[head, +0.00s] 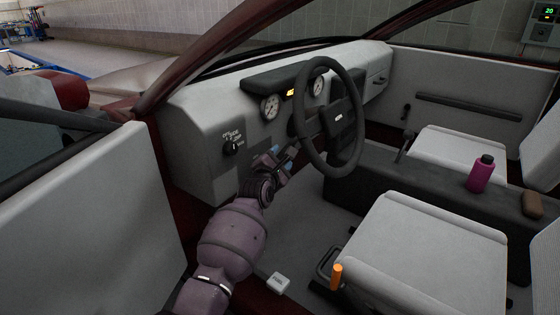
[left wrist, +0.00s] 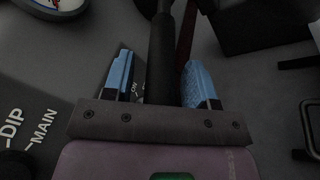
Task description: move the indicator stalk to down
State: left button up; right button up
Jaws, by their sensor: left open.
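My left gripper (head: 281,158) reaches in from the lower left, just left of the black steering wheel (head: 358,122). Its blue fingers are open. In the left wrist view a dark rod, which looks like the indicator stalk (left wrist: 161,58), runs from the top edge down between the two fingers. Gaps show on both sides, so the fingers are not closed on it. Its lower end is hidden behind the gripper body. In the head view the stalk is hard to make out beside the gripper and wheel. My right gripper is not in view.
The light knob (head: 232,147) with printed labels is on the dashboard left of the gripper. Gauges (head: 270,107) sit above. A handle with an orange grip (head: 336,276) stands beside the near seat (head: 425,250). A magenta bottle (head: 481,174) stands on the console.

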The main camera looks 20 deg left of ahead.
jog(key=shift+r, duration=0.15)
pick_arm(q)
grip_shut()
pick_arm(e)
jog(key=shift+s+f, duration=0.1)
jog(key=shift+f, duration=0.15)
